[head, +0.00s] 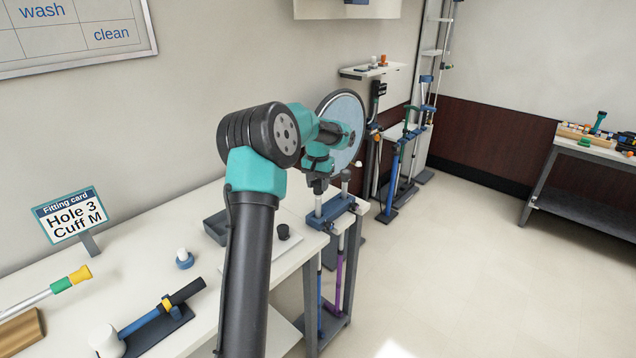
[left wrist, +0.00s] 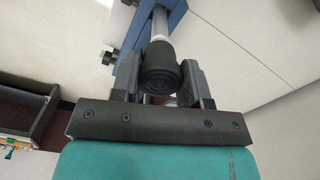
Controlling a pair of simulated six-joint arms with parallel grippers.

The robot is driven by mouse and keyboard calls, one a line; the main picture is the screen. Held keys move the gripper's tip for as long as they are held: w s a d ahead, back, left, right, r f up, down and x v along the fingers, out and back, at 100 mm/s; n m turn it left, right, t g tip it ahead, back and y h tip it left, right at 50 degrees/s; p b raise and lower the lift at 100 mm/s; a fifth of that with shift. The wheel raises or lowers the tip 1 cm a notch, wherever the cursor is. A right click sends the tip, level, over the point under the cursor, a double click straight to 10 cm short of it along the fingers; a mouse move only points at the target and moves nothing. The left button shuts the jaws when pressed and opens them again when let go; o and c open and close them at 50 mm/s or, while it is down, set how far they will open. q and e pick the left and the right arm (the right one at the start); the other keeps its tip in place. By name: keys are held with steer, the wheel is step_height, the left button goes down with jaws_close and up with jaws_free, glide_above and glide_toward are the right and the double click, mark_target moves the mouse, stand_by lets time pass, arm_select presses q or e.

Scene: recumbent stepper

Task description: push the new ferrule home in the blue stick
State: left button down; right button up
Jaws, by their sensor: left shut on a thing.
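The new ferrule (left wrist: 160,76) is a round black rubber tip with a ridged end face. In the left wrist view it sits between the two dark fingers of my left gripper (left wrist: 161,88), which is shut on it. A grey tube (left wrist: 160,22) runs in line behind the ferrule beside the blue holder; how deep the tube is in it is hidden. In the head view my left gripper (head: 319,187) points down over the blue holder (head: 335,212) at the table's end. The blue stick (head: 319,290) hangs below it, beside a purple stick (head: 339,275). My right gripper is out of view.
A stand with sticks (head: 400,165) is behind.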

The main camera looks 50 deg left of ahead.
arm_select(q)
steer(key=shift+f, duration=0.9)
stand_by(0.9)
stand_by(0.5)
steer(key=c, duration=0.5)
jaws_free()
steer(key=shift+c, duration=0.2)
steer(key=shift+r, duration=3)
steer(key=shift+r, duration=0.15)
step_height(320, 180, up, 17)
